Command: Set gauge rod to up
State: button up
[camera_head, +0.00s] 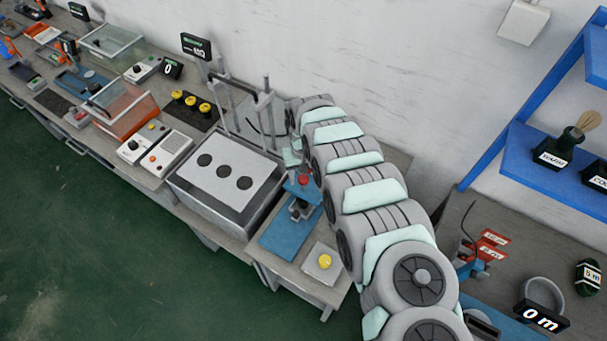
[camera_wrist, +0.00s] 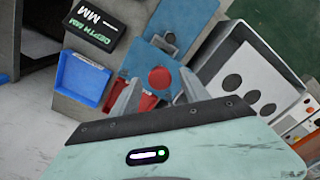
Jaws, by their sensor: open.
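A depth gauge stand with a blue base (camera_head: 285,236) and a round red knob (camera_head: 304,180) stands at the bench's right end. I take the red knob as the top of the gauge rod; the rod's height is hard to tell. In the wrist view the red knob (camera_wrist: 160,79) appears between the fingertips, over the blue base (camera_wrist: 147,57). My gripper (camera_wrist: 157,84) is open, one finger on either side of the knob; contact cannot be told. In the head view my arm hides the gripper. A black display reading DEPTH MM (camera_wrist: 93,26) is left of the gauge.
A grey tank with a panel of three dark holes (camera_head: 222,180) stands left of the gauge. A yellow button on a pale plate (camera_head: 325,262) is in front. In the wrist view, an empty blue tray (camera_wrist: 80,83) lies at left. A white wall is behind the bench.

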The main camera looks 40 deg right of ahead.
notch_tip(320, 180, up, 11)
jog(key=b, duration=0.1)
dwell(0.6)
jog(key=shift+f, duration=0.1)
